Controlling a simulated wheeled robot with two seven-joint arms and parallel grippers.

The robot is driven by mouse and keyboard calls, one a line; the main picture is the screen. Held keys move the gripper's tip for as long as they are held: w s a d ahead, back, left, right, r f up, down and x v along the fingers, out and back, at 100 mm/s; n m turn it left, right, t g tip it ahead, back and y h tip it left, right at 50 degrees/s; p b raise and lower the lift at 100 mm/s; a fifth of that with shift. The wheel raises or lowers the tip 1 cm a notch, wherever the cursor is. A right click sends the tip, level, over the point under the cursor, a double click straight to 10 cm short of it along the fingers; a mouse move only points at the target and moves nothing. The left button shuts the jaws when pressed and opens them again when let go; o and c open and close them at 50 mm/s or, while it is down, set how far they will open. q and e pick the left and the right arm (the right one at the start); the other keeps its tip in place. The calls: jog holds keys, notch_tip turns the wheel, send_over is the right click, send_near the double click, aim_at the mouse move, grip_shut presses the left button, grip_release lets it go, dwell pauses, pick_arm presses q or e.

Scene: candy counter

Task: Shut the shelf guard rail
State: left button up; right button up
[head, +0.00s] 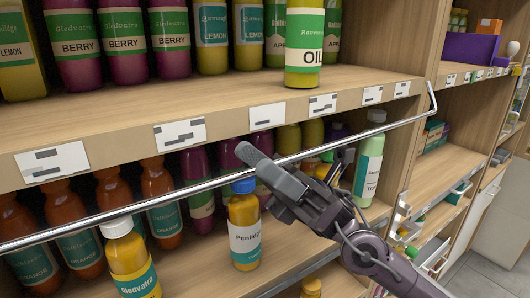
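The guard rail (150,198) is a thin shiny metal rod. It runs across the front of the lower bottle shelf, rising from the left edge to a bent end by the upright at right. My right gripper (293,158) is at the middle of the rail, its fingers apart. One finger crosses in front of the rail and hides a short piece of it; the other is farther right, close below the rod. I cannot tell whether either finger touches it. My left gripper is not in view.
Orange, yellow and purple bottles stand behind the rail; a yellow bottle (244,235) is just below my gripper and a pale green bottle (369,168) is right of it. The upper shelf (100,125) carries more bottles. Open shelving (450,170) lies beyond the upright.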

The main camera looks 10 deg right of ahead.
jog(key=c, duration=0.6)
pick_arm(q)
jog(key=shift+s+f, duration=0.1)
pick_arm(e)
grip_shut()
jog(key=shift+s, duration=0.1)
